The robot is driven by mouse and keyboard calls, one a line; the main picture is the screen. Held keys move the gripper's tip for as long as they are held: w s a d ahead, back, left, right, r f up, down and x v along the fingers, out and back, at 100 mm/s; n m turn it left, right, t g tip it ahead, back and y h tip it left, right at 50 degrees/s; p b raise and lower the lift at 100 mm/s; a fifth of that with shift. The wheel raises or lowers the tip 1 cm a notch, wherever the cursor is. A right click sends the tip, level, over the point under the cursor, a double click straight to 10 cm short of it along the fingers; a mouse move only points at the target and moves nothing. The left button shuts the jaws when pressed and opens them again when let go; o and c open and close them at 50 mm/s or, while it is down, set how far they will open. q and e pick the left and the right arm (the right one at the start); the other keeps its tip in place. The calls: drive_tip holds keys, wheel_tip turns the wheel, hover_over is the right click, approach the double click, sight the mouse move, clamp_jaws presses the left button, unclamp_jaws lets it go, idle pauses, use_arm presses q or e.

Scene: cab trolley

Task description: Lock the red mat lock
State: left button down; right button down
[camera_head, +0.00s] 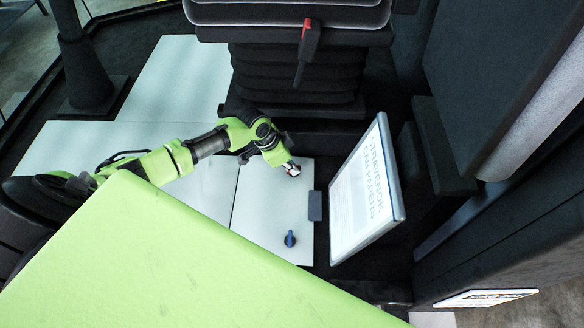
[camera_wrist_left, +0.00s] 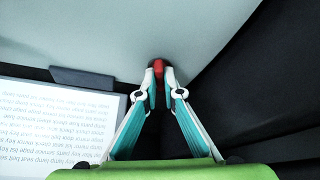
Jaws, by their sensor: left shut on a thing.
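The red mat lock (camera_wrist_left: 158,66) stands on the pale mat (camera_wrist_left: 185,30) and shows between my left gripper's fingertips in the left wrist view. My left gripper (camera_wrist_left: 159,82) is shut on it, one finger on each side. In the head view my left gripper (camera_head: 293,169) is down at the upper right part of the pale mat panel (camera_head: 260,215). There the red lock is mostly hidden by the fingers, so its turn angle cannot be told. My right gripper is not in view.
A blue mat lock (camera_head: 290,239) sits lower on the same panel. A white board with printed text (camera_head: 367,195) stands tilted to the right, near a grey block (camera_head: 315,206). The black seat base (camera_head: 295,75) with a red lever (camera_head: 307,45) is above the gripper.

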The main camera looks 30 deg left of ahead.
use_arm(q)
drive_tip(key=m+g+b, duration=0.1)
drive_tip(key=m+b, duration=0.1)
drive_tip(key=m, duration=0.1)
drive_tip(key=shift+w+f+h, duration=0.1)
drive_tip(key=shift+f+h, duration=0.05)
drive_tip(key=shift+h, duration=0.25)
drive_tip(key=shift+a+m+b, duration=0.1)
drive_tip(key=shift+m+b, duration=0.6)
drive_tip(key=shift+m, duration=0.1)
drive_tip(key=shift+g, duration=0.3)
drive_tip(key=c, duration=2.2)
unclamp_jaws()
